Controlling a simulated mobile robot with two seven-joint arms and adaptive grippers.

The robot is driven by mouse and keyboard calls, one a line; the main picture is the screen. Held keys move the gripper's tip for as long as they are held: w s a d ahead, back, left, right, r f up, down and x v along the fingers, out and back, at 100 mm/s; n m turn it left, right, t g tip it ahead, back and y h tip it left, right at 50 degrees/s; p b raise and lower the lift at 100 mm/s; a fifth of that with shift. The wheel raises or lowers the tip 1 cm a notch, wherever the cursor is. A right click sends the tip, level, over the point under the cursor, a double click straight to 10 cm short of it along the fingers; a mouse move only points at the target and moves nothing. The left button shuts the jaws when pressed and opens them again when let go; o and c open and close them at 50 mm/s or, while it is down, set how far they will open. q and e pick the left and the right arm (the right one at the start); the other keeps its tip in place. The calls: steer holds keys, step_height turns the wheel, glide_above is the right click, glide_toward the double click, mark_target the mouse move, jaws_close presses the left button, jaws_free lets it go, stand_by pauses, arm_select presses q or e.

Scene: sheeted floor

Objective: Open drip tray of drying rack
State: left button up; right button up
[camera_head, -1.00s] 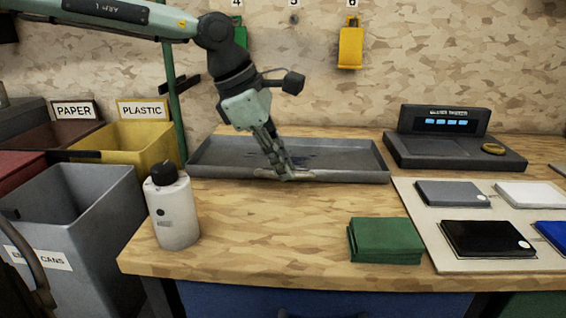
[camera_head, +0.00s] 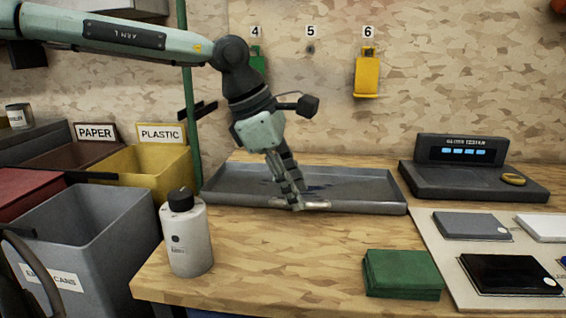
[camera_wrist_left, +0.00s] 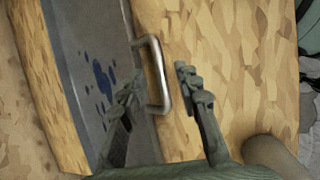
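The drip tray (camera_head: 230,200) is a shallow grey tray with dark blue spots, lying on the wooden bench. A metal bar handle (camera_head: 316,204) sticks out from its front wall. My left gripper (camera_head: 297,205) points down at this handle. In the left wrist view the handle (camera_wrist_left: 158,72) lies between the two spread fingers of my left gripper (camera_wrist_left: 157,82). One finger is over the tray (camera_wrist_left: 75,60), the other outside it over the bench. Whether either finger touches the handle I cannot tell. My right gripper is out of view.
A white bottle (camera_head: 188,240) stands near the bench's left front corner. A green stack (camera_head: 402,272) lies at the front right, near a board with several flat samples (camera_head: 473,226). A dark device (camera_head: 470,180) stands right of the tray. Bins (camera_head: 90,220) are at left. Bench before the tray is clear.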

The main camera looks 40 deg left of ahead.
arm_select(q)
steer(key=v, duration=1)
steer(key=shift+s+r, duration=0.2)
steer(key=shift+r, duration=0.2)
